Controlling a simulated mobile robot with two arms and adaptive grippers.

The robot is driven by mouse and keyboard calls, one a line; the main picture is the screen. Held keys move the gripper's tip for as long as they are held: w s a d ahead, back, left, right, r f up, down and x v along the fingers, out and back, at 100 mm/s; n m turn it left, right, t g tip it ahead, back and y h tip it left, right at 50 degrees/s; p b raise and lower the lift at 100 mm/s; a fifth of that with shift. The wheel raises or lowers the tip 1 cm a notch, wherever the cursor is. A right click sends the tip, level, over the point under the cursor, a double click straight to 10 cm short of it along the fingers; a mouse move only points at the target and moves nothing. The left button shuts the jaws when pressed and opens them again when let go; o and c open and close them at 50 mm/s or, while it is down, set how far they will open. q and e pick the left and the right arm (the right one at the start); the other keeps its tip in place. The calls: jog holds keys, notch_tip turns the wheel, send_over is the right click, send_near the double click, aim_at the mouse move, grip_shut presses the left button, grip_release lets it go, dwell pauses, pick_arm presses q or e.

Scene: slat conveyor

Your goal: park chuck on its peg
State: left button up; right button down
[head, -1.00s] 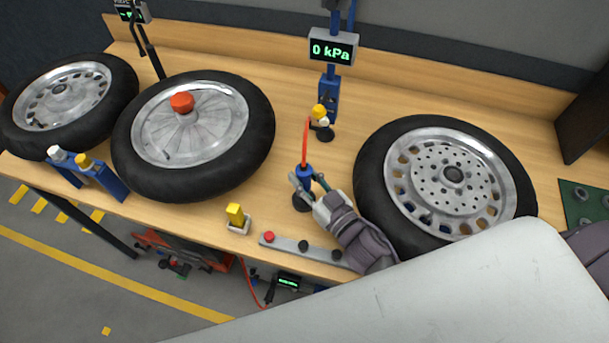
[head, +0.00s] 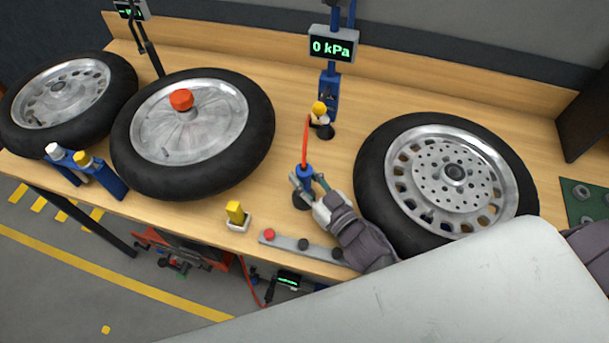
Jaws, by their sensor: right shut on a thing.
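The chuck (head: 304,171) is a blue piece with an orange hose rising from its top. It is upright near the middle of the bench, between two wheels. My right gripper (head: 308,186) is shut on it, with a finger on either side. A dark round base (head: 301,201) shows directly below the chuck, perhaps the peg's. The fingers hide part of the join, so I cannot tell whether the chuck rests on it or is just above it. My left gripper is not in view.
A wheel with a drilled disc (head: 440,182) lies close right of my gripper. A wheel with an orange cap (head: 194,134) lies to the left. A button strip (head: 303,245) and a yellow block (head: 236,213) are at the front edge. A gauge (head: 332,47) reads 0 kPa.

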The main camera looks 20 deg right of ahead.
jog(key=shift+f, duration=0.1)
jog(key=c, duration=0.7)
grip_release()
jog(key=shift+c, duration=0.2)
jog(key=shift+s, duration=0.1)
jog(key=shift+s+d, duration=0.15)
jog(key=shift+s, duration=0.15)
jog(key=v, duration=0.6)
jog(key=shift+s, duration=0.3)
jog(key=shift+d, duration=0.1)
